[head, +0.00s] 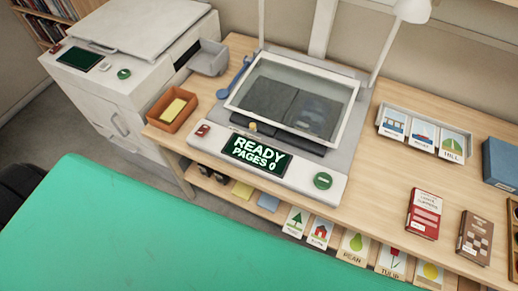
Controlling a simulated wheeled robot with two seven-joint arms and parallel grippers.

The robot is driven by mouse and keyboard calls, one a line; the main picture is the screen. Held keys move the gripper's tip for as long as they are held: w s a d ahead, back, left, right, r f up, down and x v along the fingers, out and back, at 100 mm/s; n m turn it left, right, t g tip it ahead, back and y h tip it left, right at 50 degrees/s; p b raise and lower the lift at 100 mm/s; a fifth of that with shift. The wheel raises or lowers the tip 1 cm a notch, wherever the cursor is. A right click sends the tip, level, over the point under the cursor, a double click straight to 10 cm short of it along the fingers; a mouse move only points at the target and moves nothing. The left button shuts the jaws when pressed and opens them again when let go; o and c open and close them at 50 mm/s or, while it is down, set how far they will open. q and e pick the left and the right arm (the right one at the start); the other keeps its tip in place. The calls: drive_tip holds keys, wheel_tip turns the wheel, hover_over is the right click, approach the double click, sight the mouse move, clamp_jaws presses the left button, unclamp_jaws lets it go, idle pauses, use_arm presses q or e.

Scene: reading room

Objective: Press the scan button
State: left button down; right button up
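The book scanner (340,82) stands on the wooden desk, with a tilted glass frame over a dark open book (285,104). Its front panel has a dark display (256,153) reading "READY PAGES 0". A round green button (322,181) with a pale mark sits right of the display, uncovered. A small red control (203,131) sits at the panel's left end. Neither of my grippers is in view, and nothing touches the button.
A white copier (125,85) at left has its own green button (124,73). A green surface (130,235) fills the lower left foreground.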

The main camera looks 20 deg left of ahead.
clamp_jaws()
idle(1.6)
